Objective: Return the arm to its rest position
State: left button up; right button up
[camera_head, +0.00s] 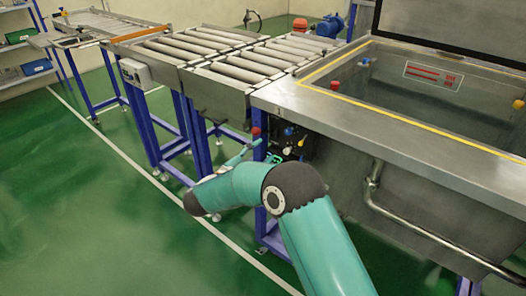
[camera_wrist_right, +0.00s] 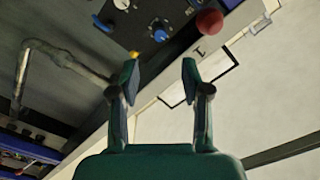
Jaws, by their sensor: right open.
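My right arm is teal and reaches in from the bottom of the head view. It bends left, and its gripper (camera_head: 247,151) points up and right toward the control panel (camera_head: 288,140) on the tank's front left corner. In the right wrist view the gripper (camera_wrist_right: 158,72) is open, its two fingers apart with nothing between them. A red knob (camera_wrist_right: 208,22) shows beyond the right finger, and a blue knob (camera_wrist_right: 159,28) sits on the dark panel. The red knob also shows in the head view (camera_head: 256,132), just above the fingertips. Contact cannot be told. My left gripper is out of view.
A steel tank (camera_head: 420,150) with a yellow-lined rim stands at the right, with a bent pipe (camera_head: 410,228) on its front. A roller conveyor (camera_head: 215,55) on blue legs runs left from it. A shelf (camera_head: 22,50) stands far left. The green floor (camera_head: 90,220) at left is clear.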

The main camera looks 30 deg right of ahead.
jog(key=shift+d, duration=0.1)
jog(key=s+d+f+n+t+y, duration=0.25)
jog(key=d+f+n, duration=0.35)
jog(key=f, duration=0.6)
jog(key=s+a+f+n+g+y, duration=0.1)
jog(key=s+a+f+n+y, duration=0.4)
jog(key=f, duration=0.4)
jog(key=s+a+f+n+y, duration=0.45)
jog(key=a+f+y, duration=0.2)
jog(key=f, duration=0.35)
jog(key=s+a+f+n+g+y, duration=0.2)
jog(key=s+a+g+y, duration=0.15)
jog(key=s+a, duration=0.45)
jog(key=s+a+f+n+g+y, duration=0.1)
jog(key=s+a+n+g+y, duration=0.3)
jog(key=s, duration=0.9)
notch_tip(320, 180, up, 12)
jog(key=m+p, duration=0.1)
jog(key=p, duration=1.2)
jog(key=shift+w+a+r+h, duration=0.25)
jog(key=shift+w+h, duration=0.15)
jog(key=shift+h, duration=0.05)
